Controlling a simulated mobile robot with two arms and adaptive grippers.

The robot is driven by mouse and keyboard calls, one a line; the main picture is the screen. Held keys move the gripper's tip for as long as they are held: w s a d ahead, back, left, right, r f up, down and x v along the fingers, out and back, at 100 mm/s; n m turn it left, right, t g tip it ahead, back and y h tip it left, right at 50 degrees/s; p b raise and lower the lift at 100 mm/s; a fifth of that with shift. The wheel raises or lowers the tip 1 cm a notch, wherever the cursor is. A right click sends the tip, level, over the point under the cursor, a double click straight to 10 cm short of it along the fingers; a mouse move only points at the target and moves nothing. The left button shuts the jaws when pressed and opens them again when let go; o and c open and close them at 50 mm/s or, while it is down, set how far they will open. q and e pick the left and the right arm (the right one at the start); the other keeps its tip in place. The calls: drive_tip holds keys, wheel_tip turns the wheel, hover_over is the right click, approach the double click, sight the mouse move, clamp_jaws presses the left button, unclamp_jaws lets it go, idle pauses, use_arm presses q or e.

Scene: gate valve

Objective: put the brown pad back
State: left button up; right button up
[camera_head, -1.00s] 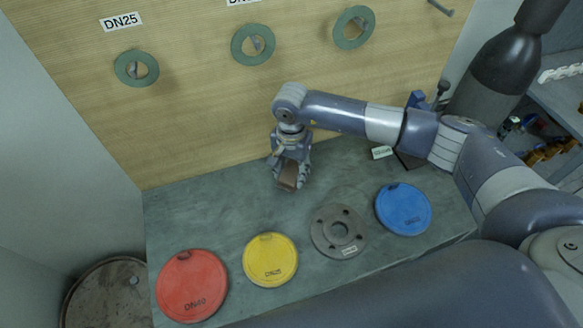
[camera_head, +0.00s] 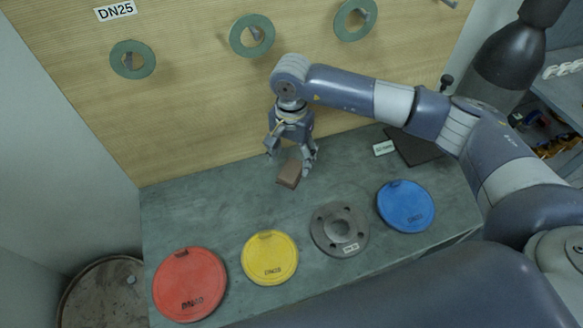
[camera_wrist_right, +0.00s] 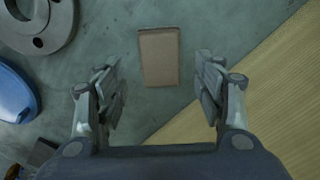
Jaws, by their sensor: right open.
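The brown pad (camera_head: 289,174) is a small block on the grey-green bench top (camera_head: 215,205), near the wooden back board. It also shows in the right wrist view (camera_wrist_right: 159,57), where it looks flat on the bench. My right gripper (camera_head: 290,161) is open above the pad, pointing down. In the right wrist view its two fingers (camera_wrist_right: 157,82) stand wide apart, one to each side of the pad's near end, with clear gaps and nothing between them. My left gripper is not in view.
Red (camera_head: 190,285), yellow (camera_head: 270,258) and blue (camera_head: 406,206) discs and a grey flange (camera_head: 340,230) lie along the bench front. A dark mat (camera_head: 413,148) and a small label (camera_head: 384,148) lie at back right. Green rings (camera_head: 133,60) hang on the board.

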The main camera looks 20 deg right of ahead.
sight(291, 170)
wheel_tip(291, 170, up, 7)
drive_tip(key=b, duration=0.2)
drive_tip(key=shift+r, duration=0.2)
drive_tip(key=shift+s+f, duration=0.1)
